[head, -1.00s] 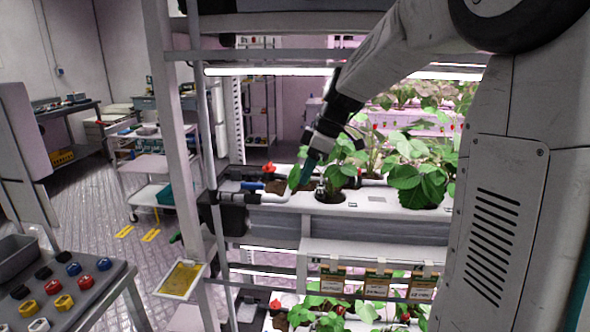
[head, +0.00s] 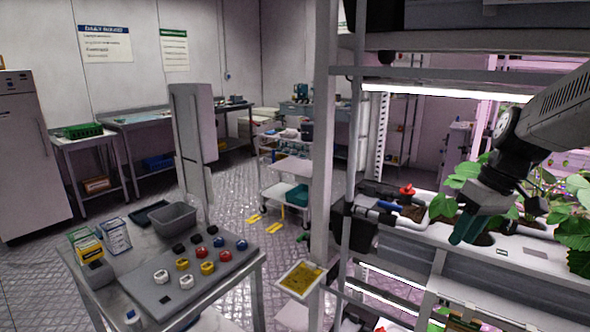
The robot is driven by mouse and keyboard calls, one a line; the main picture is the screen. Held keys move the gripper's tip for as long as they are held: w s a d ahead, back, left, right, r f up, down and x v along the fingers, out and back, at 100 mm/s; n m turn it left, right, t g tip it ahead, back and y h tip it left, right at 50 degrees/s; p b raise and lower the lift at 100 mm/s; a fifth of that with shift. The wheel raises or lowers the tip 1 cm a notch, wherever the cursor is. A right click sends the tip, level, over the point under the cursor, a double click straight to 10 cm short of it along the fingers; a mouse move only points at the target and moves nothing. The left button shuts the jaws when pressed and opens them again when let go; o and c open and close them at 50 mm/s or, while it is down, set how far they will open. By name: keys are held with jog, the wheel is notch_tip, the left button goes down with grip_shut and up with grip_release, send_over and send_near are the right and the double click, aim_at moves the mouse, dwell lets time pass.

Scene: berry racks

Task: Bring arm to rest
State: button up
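My gripper (head: 466,232) is at the right of the head view, at the end of my grey and black arm. It hangs in front of the upper berry rack's white growing channel (head: 415,225), close to the leafy plants (head: 575,225). Its teal fingertips point down and to the left. I see nothing clearly held between them, and whether they are apart is too small to tell.
A side table (head: 255,262) at lower left holds a grey bin (head: 174,218) and several coloured knobs. The rack's upright post (head: 322,150) stands between table and plants. A white cart (head: 285,195) stands behind.

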jog(key=s+a+m+h, duration=0.1)
jog(key=s+a+m, duration=0.1)
jog(key=s, duration=0.9)
jog(key=s+a+m+h, duration=0.2)
jog(key=s+a, duration=0.3)
jog(key=s, duration=0.7)
jog(key=shift+a+t, duration=0.3)
